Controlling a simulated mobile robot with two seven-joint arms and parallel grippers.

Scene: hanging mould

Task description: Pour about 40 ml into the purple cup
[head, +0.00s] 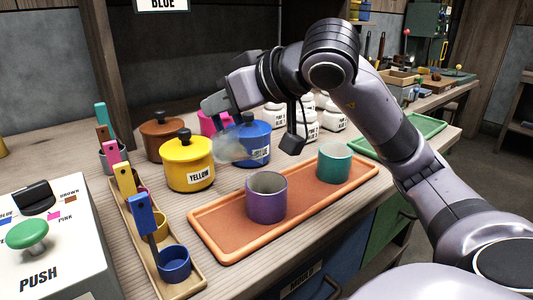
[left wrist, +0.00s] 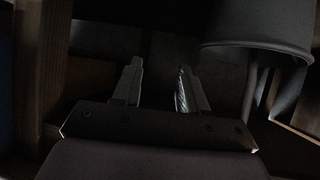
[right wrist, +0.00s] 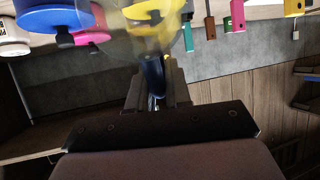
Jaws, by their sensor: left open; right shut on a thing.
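The purple cup (head: 266,198) stands upright on the orange tray (head: 222,246), its open top facing up. What is inside it I cannot make out. My right gripper (head: 216,104) is shut on the dark handle (right wrist: 153,75) of a clear see-through vessel (head: 236,149). The vessel is held in the air in front of the blue and yellow pots, left of and behind the purple cup, apart from it. Its contents and exact tilt are unclear. My left gripper (left wrist: 160,88) is open and empty in the dark left wrist view; the head view does not show it.
A teal cup (head: 334,163) stands on the tray's right part. Behind are the yellow pot (head: 188,165), blue pot (head: 255,140) and several white jars (head: 308,128). Left is a wooden rack (head: 135,235) with coloured-handled scoops, then a push-button box (head: 50,245). A green tray (head: 425,128) lies right.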

